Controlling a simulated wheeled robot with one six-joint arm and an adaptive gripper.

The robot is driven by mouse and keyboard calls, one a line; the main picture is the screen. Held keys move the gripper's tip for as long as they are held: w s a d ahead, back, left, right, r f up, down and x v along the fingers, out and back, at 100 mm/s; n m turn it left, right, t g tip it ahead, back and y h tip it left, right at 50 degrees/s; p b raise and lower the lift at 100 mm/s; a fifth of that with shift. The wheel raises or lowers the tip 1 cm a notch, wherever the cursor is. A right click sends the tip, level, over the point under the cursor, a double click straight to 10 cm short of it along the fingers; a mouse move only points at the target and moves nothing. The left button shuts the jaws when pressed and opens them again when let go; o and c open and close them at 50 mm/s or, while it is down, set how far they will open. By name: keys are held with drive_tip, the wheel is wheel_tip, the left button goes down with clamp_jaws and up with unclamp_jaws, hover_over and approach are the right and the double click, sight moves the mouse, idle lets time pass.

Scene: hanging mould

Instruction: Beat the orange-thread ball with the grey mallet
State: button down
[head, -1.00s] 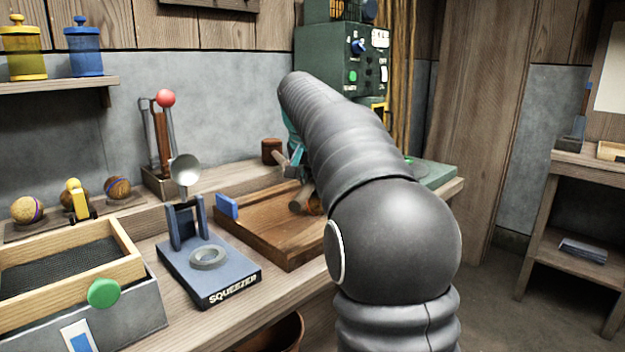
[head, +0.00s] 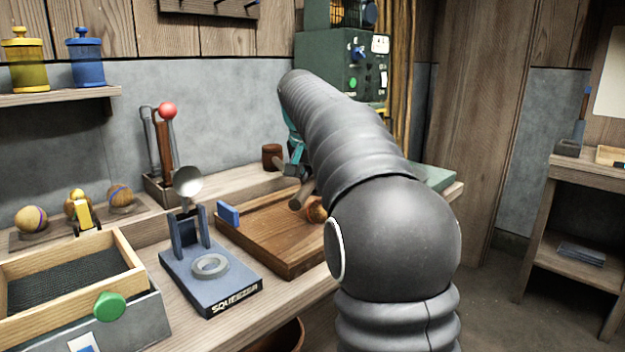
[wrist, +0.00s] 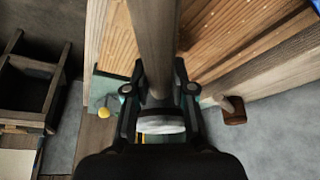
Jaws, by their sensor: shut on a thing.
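My gripper (wrist: 160,92) is shut on the wooden handle (wrist: 155,40) of a mallet in the wrist view. In the head view my gripper (head: 295,168) is mostly hidden behind my arm, over the wooden tray (head: 262,240). A round wooden end (head: 301,194) of the held tool shows below it. I cannot make out a grey mallet head in either view. An orange-brown ball (head: 316,211) sits in the tray just right of that wooden end, partly hidden by my arm. I cannot tell whether they touch.
A blue squeezer (head: 212,275) stands left of the tray. A brown mallet (head: 272,157) is at the back. A green machine (head: 345,65) stands behind my arm.

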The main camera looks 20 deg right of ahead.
drive_tip(key=shift+r+p, duration=0.8)
drive_tip(key=shift+p, duration=0.1)
drive_tip(key=shift+f, duration=0.15)
drive_tip(key=shift+f, duration=0.65)
drive_tip(key=shift+r, duration=0.7)
